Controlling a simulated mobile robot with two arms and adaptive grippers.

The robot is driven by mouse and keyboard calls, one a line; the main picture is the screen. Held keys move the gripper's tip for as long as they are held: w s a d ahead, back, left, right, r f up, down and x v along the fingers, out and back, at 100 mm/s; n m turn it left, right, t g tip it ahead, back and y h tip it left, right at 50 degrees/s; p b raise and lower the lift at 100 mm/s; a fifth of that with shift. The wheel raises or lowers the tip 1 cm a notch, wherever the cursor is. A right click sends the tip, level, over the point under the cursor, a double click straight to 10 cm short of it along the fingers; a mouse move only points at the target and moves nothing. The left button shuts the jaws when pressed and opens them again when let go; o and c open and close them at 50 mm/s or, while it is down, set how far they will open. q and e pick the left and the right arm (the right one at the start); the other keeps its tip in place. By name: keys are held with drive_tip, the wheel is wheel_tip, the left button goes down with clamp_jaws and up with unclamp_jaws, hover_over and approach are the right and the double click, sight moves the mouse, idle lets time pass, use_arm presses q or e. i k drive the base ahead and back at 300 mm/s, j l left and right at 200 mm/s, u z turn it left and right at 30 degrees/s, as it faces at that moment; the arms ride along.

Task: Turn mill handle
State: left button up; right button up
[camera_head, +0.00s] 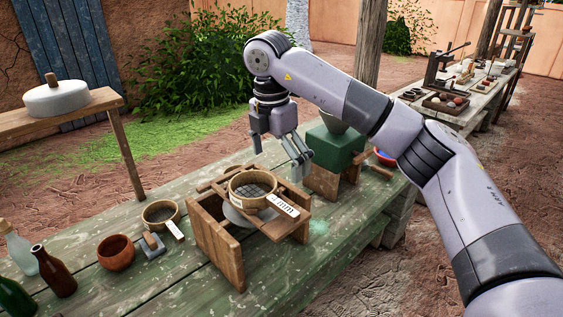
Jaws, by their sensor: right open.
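A green mill (334,148) with a grey hopper on top stands on the green worn table, right of the middle. My right arm crosses in front of its upper right part. A short brown bar (378,169) shows at its right side; I cannot tell surely whether this is the handle. My right gripper (281,160) points down, open and empty, just left of the mill and above the back of the wooden sieve stand. In the picture its right fingers overlap the mill's left edge; contact cannot be told. My left gripper is out of view.
A wooden stand (216,245) carrying a round sieve (252,190) labelled with a size is close below the gripper. A smaller sieve (161,214), a brown bowl (116,252) and bottles (54,270) stand left. A round stone with a wooden peg (56,97) sits on a side bench.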

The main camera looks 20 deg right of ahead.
sight(360, 157)
drive_tip(key=z, duration=1.35)
